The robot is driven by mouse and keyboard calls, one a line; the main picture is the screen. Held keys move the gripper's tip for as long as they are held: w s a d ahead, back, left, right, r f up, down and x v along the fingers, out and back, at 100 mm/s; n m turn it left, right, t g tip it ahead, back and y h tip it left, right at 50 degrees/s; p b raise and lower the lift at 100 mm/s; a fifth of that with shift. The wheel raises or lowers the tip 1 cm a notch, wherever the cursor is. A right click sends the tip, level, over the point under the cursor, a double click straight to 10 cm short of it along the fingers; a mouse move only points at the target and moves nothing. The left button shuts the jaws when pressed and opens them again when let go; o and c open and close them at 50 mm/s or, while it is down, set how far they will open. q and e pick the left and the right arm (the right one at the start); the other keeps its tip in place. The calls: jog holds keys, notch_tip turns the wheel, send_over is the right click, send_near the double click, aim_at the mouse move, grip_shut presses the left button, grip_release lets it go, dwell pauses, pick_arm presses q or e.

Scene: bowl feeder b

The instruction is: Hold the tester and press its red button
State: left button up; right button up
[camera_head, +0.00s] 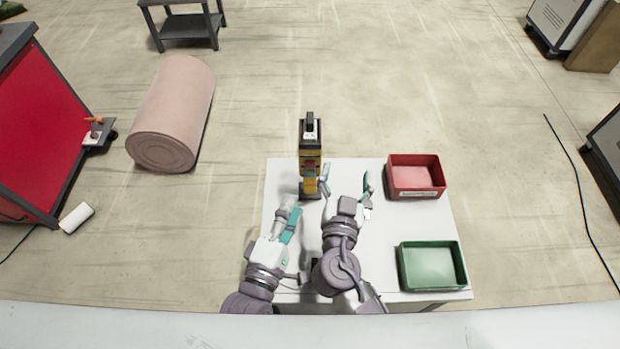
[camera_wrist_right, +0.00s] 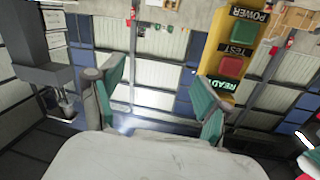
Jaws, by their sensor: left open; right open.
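The yellow and black tester (camera_head: 311,183) stands upright near the far edge of the white table in the head view. In the right wrist view its yellow face (camera_wrist_right: 217,50) carries POWER, TEST and READY labels. The red button (camera_wrist_right: 232,66) sits by the TEST label, with a green panel marked READY below it. My right gripper (camera_head: 347,182) is open and empty, to the right of the tester; its teal fingers (camera_wrist_right: 160,72) are spread in the wrist view. My left gripper (camera_head: 293,209) is open, just left of and nearer than the tester, apparently not around it.
A red bin (camera_head: 415,192) stands at the table's far right and a green bin (camera_head: 432,284) at its near right. The white table (camera_head: 380,228) is clear between the right arm and the bins. A pink roll (camera_head: 172,115) lies on the floor at left.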

jog(key=s+a+r+n+t+y, duration=0.1)
jog(key=s+a+r+n+y, duration=0.3)
jog(key=a, duration=0.4)
jog(key=shift+h, duration=0.7)
jog(key=w, duration=1.3)
jog(key=shift+w+d+r, duration=0.15)
jog(key=shift+w+d, duration=0.1)
jog(key=shift+w, duration=0.1)
grip_shut()
pick_arm(q)
grip_shut()
pick_arm(e)
jog(key=shift+s, duration=0.1)
